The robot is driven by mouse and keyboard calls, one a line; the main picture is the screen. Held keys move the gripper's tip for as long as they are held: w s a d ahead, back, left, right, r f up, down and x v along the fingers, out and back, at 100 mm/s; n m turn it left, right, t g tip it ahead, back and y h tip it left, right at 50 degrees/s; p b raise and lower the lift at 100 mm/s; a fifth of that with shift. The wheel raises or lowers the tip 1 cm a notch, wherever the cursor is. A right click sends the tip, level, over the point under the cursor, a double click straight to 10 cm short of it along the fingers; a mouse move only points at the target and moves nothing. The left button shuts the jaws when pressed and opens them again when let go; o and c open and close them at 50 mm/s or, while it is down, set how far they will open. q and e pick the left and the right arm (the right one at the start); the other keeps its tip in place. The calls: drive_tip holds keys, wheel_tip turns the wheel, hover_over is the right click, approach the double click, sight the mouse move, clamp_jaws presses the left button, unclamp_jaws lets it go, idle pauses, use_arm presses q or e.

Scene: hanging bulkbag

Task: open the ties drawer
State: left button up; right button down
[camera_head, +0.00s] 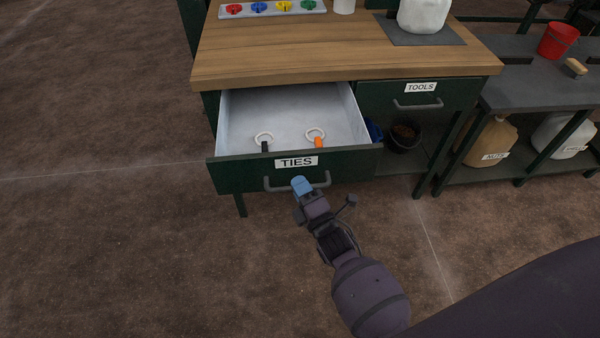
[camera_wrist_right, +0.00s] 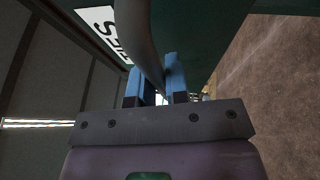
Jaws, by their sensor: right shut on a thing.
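The ties drawer (camera_head: 230,174) is pulled well out from the green bench, and its white "TIES" label shows on the front. Inside lie two looped ties, one with a black end (camera_head: 264,141) and one with an orange end (camera_head: 317,138). My right gripper (camera_head: 302,184) is at the drawer's grey bar handle (camera_head: 275,187). In the right wrist view the blue fingers (camera_wrist_right: 158,80) are shut on the handle (camera_wrist_right: 140,40), one on each side of it. My left gripper is not in view.
The wooden bench top (camera_head: 340,50) holds a tray of coloured knobs (camera_head: 272,9) and a white jug (camera_head: 422,14). The tools drawer (camera_head: 420,95) to the right is closed. A dark bucket (camera_head: 403,138) stands below it. The floor in front is clear.

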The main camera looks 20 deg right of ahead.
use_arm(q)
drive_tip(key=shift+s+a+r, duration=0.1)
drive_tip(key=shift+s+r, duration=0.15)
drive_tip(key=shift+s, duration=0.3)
use_arm(e)
drive_tip(key=shift+s+a, duration=0.2)
drive_tip(key=shift+s, duration=0.45)
drive_tip(key=shift+s+a, duration=0.15)
drive_tip(key=shift+s, duration=0.45)
drive_tip(key=c, duration=1.1)
unclamp_jaws()
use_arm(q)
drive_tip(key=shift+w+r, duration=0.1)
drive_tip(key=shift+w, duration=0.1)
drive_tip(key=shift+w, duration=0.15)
